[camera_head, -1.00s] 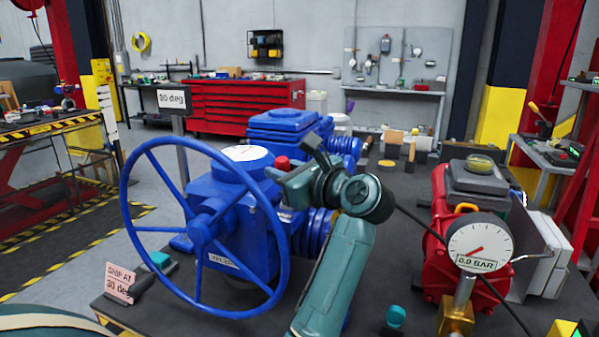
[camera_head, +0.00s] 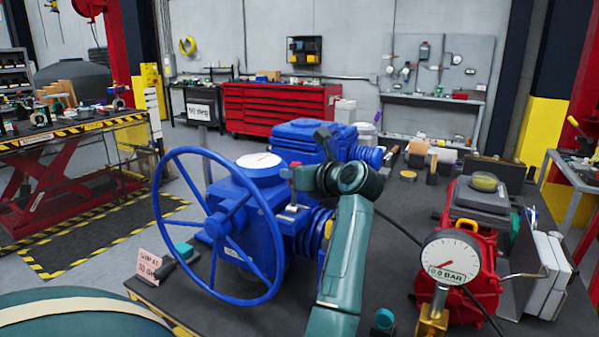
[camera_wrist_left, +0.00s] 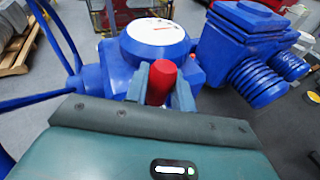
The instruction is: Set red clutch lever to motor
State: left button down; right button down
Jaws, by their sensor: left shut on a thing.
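The blue valve actuator (camera_head: 245,225) stands on the dark bench with a large blue handwheel (camera_head: 228,208) on its near left side. The red clutch lever (camera_head: 295,172) rises from its top, beside the round white dial (camera_head: 260,161). My left gripper (camera_head: 299,182) reaches it from the right and is shut on it. In the left wrist view the red grip of the lever (camera_wrist_left: 161,82) stands between the two fingers of the left gripper (camera_wrist_left: 161,90), in front of the white dial. The lever's lower part is hidden there. My right gripper is not in view.
A thin dark cable runs behind the arm. A pink sign (camera_head: 149,266) stands left of the handwheel. Small blocks lie at the back of the bench.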

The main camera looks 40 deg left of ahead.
pick_arm(q)
jog(key=shift+w+a+m+g+h+p, duration=0.15)
jog(key=shift+w+m+g+h+p, duration=0.35)
jog(key=shift+w+m+p, duration=0.25)
jog(key=shift+w+a+f+m, duration=0.1)
jog(key=shift+w+f+m, duration=0.1)
jog(key=shift+w+m, duration=0.05)
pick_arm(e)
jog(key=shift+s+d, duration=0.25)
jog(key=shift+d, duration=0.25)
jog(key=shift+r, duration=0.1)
pick_arm(q)
jog(key=c, duration=1.2)
grip_release()
jog(key=shift+d, duration=0.25)
jog(key=b+v, duration=0.3)
jog(key=v, duration=0.9)
jog(key=shift+w+d+r, duration=0.1)
jog(key=shift+d+r, duration=0.1)
jog(key=shift+d, duration=0.1)
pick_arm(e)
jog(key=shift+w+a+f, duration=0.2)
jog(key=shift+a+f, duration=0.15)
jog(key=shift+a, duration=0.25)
